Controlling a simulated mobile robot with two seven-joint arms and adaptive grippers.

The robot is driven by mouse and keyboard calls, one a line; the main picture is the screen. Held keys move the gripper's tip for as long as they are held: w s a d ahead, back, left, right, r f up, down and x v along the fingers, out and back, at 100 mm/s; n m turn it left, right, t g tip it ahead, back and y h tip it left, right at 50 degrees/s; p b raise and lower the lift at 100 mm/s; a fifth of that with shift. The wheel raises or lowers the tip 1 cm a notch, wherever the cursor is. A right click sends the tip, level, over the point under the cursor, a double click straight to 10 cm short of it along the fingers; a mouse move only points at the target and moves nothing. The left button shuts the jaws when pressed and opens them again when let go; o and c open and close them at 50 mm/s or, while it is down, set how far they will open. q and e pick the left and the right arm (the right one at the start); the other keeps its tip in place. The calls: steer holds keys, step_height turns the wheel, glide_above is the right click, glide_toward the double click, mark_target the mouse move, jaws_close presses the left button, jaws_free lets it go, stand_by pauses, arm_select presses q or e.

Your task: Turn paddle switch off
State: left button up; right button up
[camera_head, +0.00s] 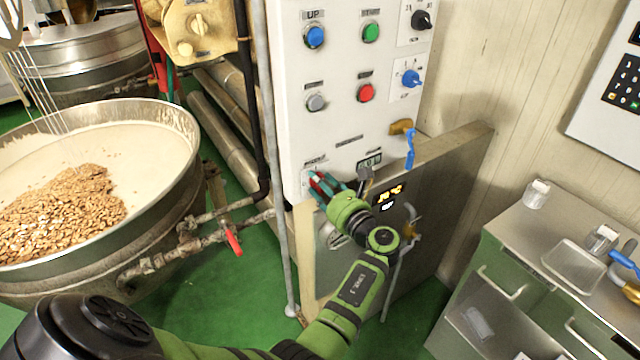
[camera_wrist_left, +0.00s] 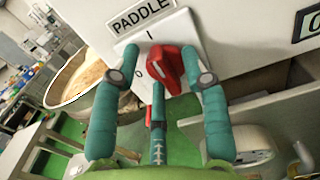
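The paddle switch is a red knob (camera_wrist_left: 166,68) on a white plate under a PADDLE label (camera_wrist_left: 143,17) in the left wrist view. An I mark is above the knob and a 0 mark is to its left. The knob's ridge runs roughly upright, its upper end near the I. My left gripper (camera_wrist_left: 160,52) is open, with its teal fingers on either side of the knob; I cannot tell whether either finger touches it. In the head view the left gripper (camera_head: 319,183) is at the panel's lower left corner and partly hides the switch. My right gripper is not in view.
The white control panel (camera_head: 340,115) has blue, green, grey and red buttons and knobs above the switch. A blue-handled valve (camera_head: 410,150) sticks out at its right. A kettle (camera_head: 190,160) with nuts stands left, and a green cabinet (camera_head: 510,270) right.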

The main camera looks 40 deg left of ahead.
arm_select(q)
jaws_close()
steer(key=shift+s, duration=0.1)
steer(key=n+b, duration=0.4)
steer(key=n, duration=0.1)
steer(key=n+b, duration=0.4)
steer(key=n, duration=0.1)
steer(key=f+n+b, duration=0.1)
steer(key=n+b, duration=0.3)
steer(key=b, duration=0.1)
steer(key=shift+n, duration=0.4)
steer(key=n+b, duration=0.3)
steer(key=shift+r, duration=0.3)
